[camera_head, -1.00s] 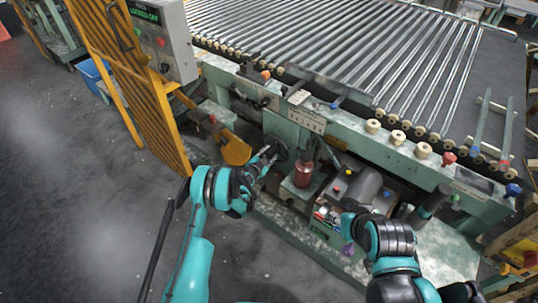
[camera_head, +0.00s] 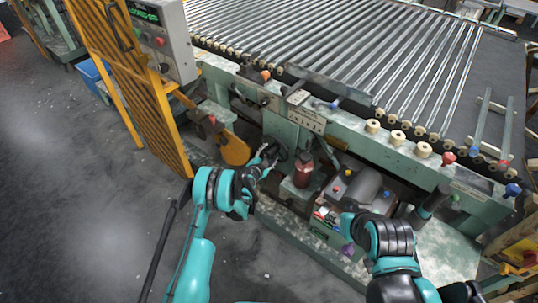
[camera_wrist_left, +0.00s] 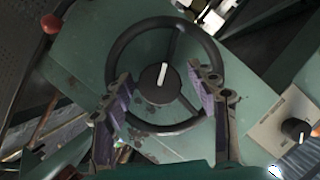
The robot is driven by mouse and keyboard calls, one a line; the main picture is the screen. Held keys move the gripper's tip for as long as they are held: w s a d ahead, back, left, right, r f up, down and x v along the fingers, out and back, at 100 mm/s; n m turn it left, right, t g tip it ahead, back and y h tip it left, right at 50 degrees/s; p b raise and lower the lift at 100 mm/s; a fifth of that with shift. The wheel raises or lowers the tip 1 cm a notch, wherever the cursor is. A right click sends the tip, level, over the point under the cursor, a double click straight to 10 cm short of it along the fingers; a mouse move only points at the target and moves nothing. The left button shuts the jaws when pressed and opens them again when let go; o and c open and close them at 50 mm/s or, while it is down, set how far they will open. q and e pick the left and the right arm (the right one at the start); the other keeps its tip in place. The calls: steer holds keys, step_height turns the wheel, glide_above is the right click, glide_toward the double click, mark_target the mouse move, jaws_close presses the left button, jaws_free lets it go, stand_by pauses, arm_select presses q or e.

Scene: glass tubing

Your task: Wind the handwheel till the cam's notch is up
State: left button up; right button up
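The handwheel (camera_wrist_left: 173,127) is a dark ring with thin spokes and a dark hub bearing a white mark, which points nearly straight up in the left wrist view. In the head view the handwheel (camera_head: 278,151) is on the green machine's front, partly behind my left gripper (camera_head: 266,161). In the wrist view the left gripper (camera_wrist_left: 163,98) has its fingers spread wide, one on each side of the hub, overlapping the rim; contact cannot be told. An orange rounded plate (camera_head: 235,150), possibly the cam, is left of the wheel; no notch is clear. My right gripper is not distinct beyond the right forearm.
A yellow mesh guard (camera_head: 130,75) stands left of the wheel, with a control box (camera_head: 163,40) on it. A red-brown cylinder (camera_head: 303,173) stands close right of the wheel. A box with coloured buttons (camera_head: 345,195) is further right. Open floor lies at lower left.

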mark_target(269, 151)
arm_select(q)
step_height(269, 151, up, 10)
stand_by(0.6)
